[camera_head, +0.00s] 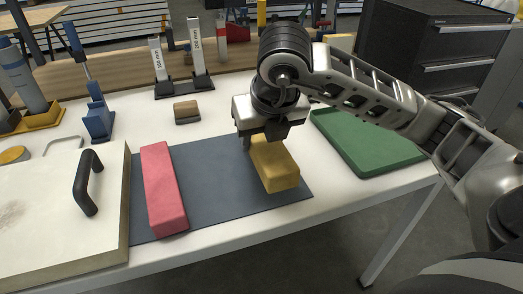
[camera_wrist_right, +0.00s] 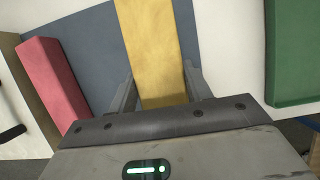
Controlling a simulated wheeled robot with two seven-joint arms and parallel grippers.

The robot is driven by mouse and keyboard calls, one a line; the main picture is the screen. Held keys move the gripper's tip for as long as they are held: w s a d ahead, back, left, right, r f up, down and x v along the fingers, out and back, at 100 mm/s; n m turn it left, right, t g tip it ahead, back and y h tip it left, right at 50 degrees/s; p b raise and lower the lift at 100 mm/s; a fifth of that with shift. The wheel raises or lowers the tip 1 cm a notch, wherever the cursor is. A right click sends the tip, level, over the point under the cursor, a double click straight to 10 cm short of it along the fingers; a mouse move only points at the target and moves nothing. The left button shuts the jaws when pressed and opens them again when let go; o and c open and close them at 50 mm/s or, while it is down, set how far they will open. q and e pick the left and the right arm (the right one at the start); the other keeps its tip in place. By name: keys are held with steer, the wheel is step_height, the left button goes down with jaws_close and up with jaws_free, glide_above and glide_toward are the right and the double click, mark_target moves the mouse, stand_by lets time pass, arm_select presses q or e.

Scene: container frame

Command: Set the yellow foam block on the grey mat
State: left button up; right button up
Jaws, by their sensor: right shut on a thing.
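The yellow foam block (camera_head: 275,166) is at the right end of the grey mat (camera_head: 215,175) in the head view. My right gripper (camera_head: 268,140) is above its far end and shut on it. In the right wrist view the yellow block (camera_wrist_right: 150,50) lies between the two fingers (camera_wrist_right: 158,90), with the grey mat (camera_wrist_right: 90,55) beside it on the left. Whether the block touches the mat or is slightly above it, I cannot tell. My left gripper is not in view.
A red block (camera_head: 162,188) lies on the mat's left part. A green tray-like pad (camera_head: 368,142) is to the right on the white table. A pale box lid with a black handle (camera_head: 88,183) is at the left. A small brown block (camera_head: 187,112) sits behind the mat.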

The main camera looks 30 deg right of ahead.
mark_target(262, 148)
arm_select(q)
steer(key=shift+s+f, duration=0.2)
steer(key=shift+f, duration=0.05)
arm_select(e)
steer(key=shift+s+x, duration=0.2)
steer(key=shift+x, duration=0.75)
steer(key=shift+s+x, duration=0.2)
steer(key=shift+x, duration=0.75)
steer(key=shift+a+f, duration=0.1)
steer(key=shift+f, duration=0.1)
steer(key=o, duration=1)
steer(key=shift+c, duration=0.2)
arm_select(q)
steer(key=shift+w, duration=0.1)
arm_select(e)
steer(key=shift+r, duration=0.1)
steer(key=shift+s+r, duration=0.1)
steer(key=shift+r, duration=0.25)
steer(key=p+v, duration=0.2)
steer(key=v, duration=0.9)
steer(key=shift+s+a, duration=0.1)
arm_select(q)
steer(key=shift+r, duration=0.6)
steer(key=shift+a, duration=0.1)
arm_select(e)
steer(key=shift+s, duration=0.1)
